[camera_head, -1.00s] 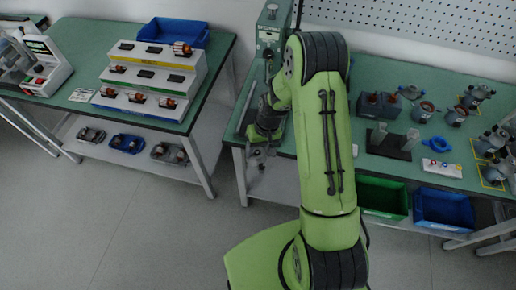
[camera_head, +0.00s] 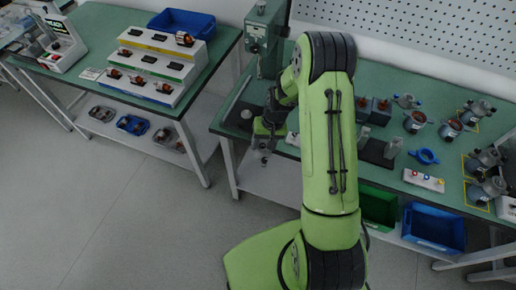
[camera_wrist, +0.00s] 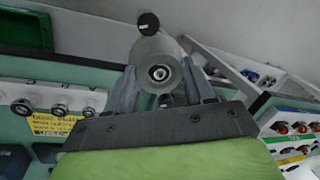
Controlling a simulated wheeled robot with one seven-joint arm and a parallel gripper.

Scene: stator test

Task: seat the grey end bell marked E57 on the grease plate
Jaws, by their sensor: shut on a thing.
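My gripper (camera_wrist: 163,95) is shut on a grey round end bell (camera_wrist: 150,52) with a ringed hole in its middle, in the wrist view. A finger stands on each side of it. No mark such as E57 can be read on it. In the head view my gripper (camera_head: 264,146) hangs by the front edge of the right bench, near its left end, and the held part is small and dark there. I cannot pick out the grease plate for sure in either view.
A grey-green press (camera_head: 262,40) stands at the bench's back left. Motor parts and a blue ring (camera_head: 427,156) lie to the right. Green (camera_head: 378,207) and blue (camera_head: 434,226) bins hang below the front edge. A tiered stand (camera_head: 150,68) is on the left table. Floor between is clear.

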